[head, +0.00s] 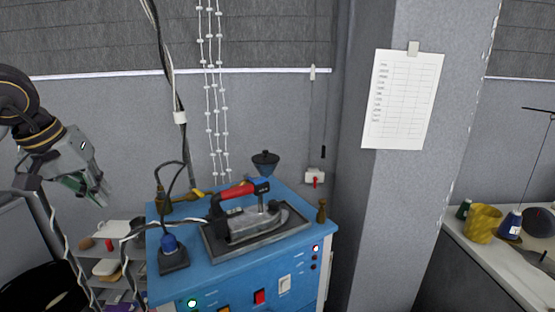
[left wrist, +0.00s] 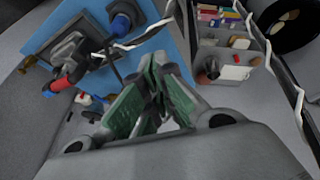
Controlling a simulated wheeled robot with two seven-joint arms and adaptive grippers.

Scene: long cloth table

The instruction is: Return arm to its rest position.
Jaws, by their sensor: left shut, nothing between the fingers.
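My left gripper (head: 97,199) is in the air at the left of the head view, beside the blue ironing station and apart from it. In the left wrist view its green-padded fingers (left wrist: 158,88) are closed together with nothing between them. My left arm comes in from the upper left edge. My right gripper is in neither view.
A blue cabinet (head: 222,277) carries an iron (head: 250,222) on a dark tray. A cable runs from it past my gripper. A shelf (head: 100,254) with small items stands below my gripper. A table (head: 487,262) with thread spools is at the right.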

